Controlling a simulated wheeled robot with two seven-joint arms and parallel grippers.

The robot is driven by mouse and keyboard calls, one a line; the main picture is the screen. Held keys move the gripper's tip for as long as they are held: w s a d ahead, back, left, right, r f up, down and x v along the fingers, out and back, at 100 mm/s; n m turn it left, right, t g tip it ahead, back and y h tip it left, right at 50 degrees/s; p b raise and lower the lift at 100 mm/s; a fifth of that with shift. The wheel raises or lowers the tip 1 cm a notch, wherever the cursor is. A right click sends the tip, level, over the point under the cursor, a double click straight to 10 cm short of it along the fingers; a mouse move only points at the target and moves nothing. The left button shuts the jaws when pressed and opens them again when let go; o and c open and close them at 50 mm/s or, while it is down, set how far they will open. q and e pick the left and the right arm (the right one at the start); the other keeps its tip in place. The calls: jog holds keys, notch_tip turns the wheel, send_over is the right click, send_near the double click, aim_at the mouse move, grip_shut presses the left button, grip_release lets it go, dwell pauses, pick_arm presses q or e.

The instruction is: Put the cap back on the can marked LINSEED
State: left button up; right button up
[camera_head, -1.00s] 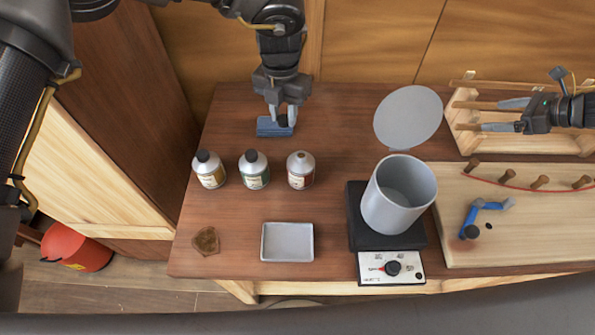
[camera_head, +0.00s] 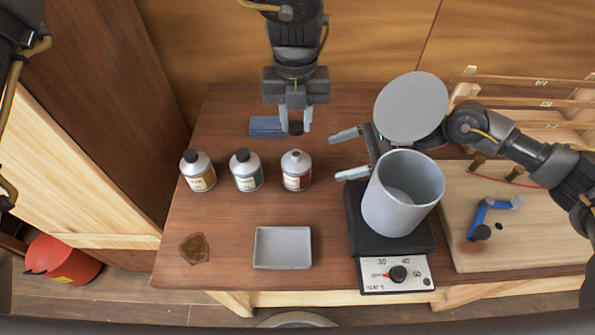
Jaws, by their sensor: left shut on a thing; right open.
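My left gripper (camera_head: 296,120) is shut on a small black cap (camera_head: 296,128). It holds the cap above the table, just behind the uncapped can (camera_head: 296,171) and apart from it. That can is grey with a reddish label and an open neck. To its left stand a can with a green label (camera_head: 246,171) and a can with a yellowish label (camera_head: 198,171), both with black caps. The lettering is too small to read. My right gripper (camera_head: 348,154) is open and empty, fingers pointing left toward the uncapped can, beside the pot.
A grey pot (camera_head: 385,210) stands on a black hotplate (camera_head: 396,244), with a round grey lid (camera_head: 411,108) behind it. A blue block (camera_head: 267,126) lies behind the cans. A grey tray (camera_head: 283,264) and a brown patch (camera_head: 194,249) lie in front.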

jog(key=shift+a, duration=0.1)
jog(key=x, duration=1.1)
jog(key=shift+a+f, duration=0.25)
jog(key=shift+a, duration=0.1)
jog(key=shift+c, duration=0.4)
jog(key=c, duration=1.4)
pick_arm(q)
send_over(296, 152)
jog(key=shift+f, duration=2.5)
jog(key=shift+f, duration=0.15)
jog(key=shift+f, duration=0.75)
jog(key=shift+f, duration=0.55)
